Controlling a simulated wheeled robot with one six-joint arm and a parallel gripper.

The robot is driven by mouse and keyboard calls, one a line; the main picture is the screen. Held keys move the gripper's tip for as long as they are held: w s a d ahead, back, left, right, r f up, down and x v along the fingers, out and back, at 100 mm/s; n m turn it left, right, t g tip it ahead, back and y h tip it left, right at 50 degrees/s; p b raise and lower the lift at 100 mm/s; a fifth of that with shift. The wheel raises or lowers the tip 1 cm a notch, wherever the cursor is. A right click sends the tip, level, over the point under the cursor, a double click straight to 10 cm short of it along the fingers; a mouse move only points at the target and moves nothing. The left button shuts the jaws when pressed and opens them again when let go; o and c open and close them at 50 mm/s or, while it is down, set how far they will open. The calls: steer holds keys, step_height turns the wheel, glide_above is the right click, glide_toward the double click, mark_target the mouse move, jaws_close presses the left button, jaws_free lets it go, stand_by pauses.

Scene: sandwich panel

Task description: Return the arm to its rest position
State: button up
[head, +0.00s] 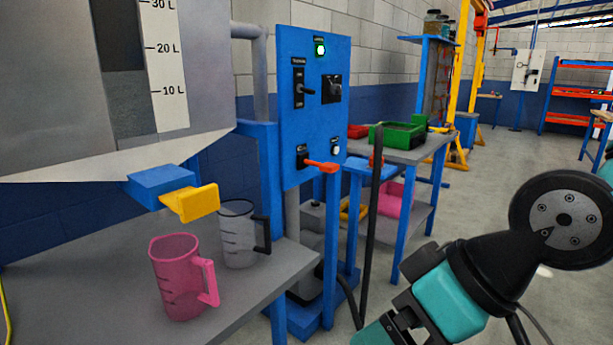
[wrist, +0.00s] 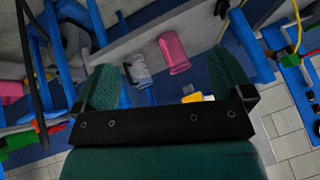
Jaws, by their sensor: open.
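My arm (head: 465,280), teal and black, reaches in from the right of the head view, over the floor and clear of the bench. In the wrist view my gripper (wrist: 164,78) has its two green finger pads wide apart, with nothing held between them. A pink jug (head: 178,278) stands upright on the grey bench, and a clear jug (head: 238,238) with a dark handle stands behind it. Both jugs also show beyond the fingers in the wrist view, the pink one (wrist: 174,52) and the clear one (wrist: 139,70), apart from my gripper.
A blue control panel (head: 312,105) with switches, a lit green lamp and a red lever (head: 321,166) stands beside the bench. A yellow tap handle (head: 192,202) juts out under the tank. A table (head: 425,150) with a green tray (head: 397,135) stands behind. Open floor lies right.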

steer(key=s+d+m+g+h, duration=0.1)
steer(key=s+d+g+h, duration=0.15)
steer(key=s+d, duration=0.3)
step_height(320, 180, up, 12)
steer(key=p, duration=1.2)
steer(key=shift+w, duration=0.4)
